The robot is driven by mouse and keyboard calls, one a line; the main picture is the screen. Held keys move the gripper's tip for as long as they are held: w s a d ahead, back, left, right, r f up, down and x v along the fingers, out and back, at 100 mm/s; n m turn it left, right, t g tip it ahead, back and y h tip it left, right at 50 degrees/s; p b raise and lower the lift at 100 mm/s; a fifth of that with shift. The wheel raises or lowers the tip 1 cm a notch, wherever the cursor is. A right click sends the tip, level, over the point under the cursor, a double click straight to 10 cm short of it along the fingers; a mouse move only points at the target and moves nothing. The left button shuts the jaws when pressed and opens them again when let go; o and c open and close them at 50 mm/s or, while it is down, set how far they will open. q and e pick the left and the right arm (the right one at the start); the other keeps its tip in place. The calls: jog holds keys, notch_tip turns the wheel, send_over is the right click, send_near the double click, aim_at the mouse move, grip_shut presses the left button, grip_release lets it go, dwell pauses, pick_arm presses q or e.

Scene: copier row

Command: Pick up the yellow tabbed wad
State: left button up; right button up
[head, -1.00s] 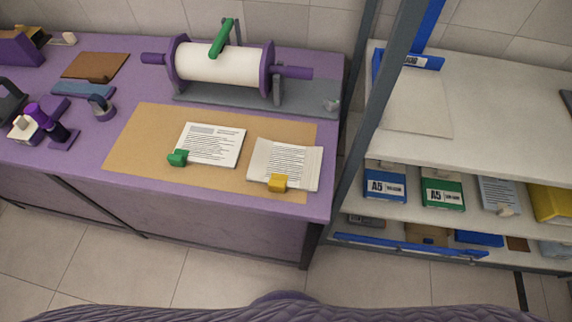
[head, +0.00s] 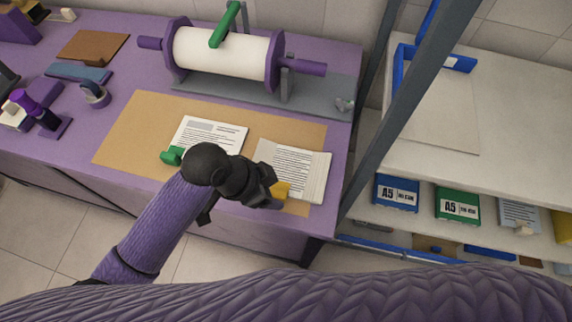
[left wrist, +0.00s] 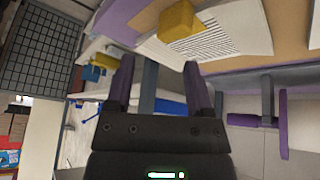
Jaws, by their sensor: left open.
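The yellow tabbed wad is a stack of printed white sheets (head: 298,168) with a yellow tab (head: 280,190) at its near edge. It lies on the tan mat (head: 125,140) on the purple table. My left gripper (head: 268,198) is over the table's front edge, beside the yellow tab, and hides part of it. In the left wrist view the yellow tab (left wrist: 179,19) is ahead of the open, empty fingers (left wrist: 160,85), with a gap between. A second wad (head: 212,133) with a green tab (head: 172,156) lies to the left, partly behind my arm. My right gripper is not in view.
A paper roll (head: 222,54) on a purple and grey stand is at the back of the table. A grey rack post (head: 405,105) and white shelves (head: 510,120) with boxes stand to the right. A tape dispenser (head: 95,94) and a brown pad (head: 92,47) lie at left.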

aim_at(279, 193)
pick_arm(q)
jog(key=w+r+m, duration=0.1)
jog(key=m, duration=0.1)
jog(key=r+m+g, duration=0.1)
jog(key=m, duration=0.1)
jog(key=w+r+m+g+y, duration=0.1)
jog(key=m, duration=0.1)
jog(key=shift+w+a+r+m, duration=0.15)
jog(key=shift+w+r+m, duration=0.15)
jog(key=shift+r, duration=0.1)
jog(key=shift+m+g, duration=0.4)
jog(key=shift+m, duration=0.1)
jog(key=b+x, duration=0.1)
jog(key=x, duration=0.2)
jog(key=a+b+x, duration=0.1)
jog(key=b+x, duration=0.1)
jog(key=x, duration=0.1)
jog(key=b+x, duration=0.1)
jog(key=x, duration=0.2)
jog(key=shift+a+f, duration=0.3)
jog(key=shift+d+f, duration=0.1)
jog(key=shift+d, duration=0.05)
jog(key=c, duration=0.8)
grip_shut()
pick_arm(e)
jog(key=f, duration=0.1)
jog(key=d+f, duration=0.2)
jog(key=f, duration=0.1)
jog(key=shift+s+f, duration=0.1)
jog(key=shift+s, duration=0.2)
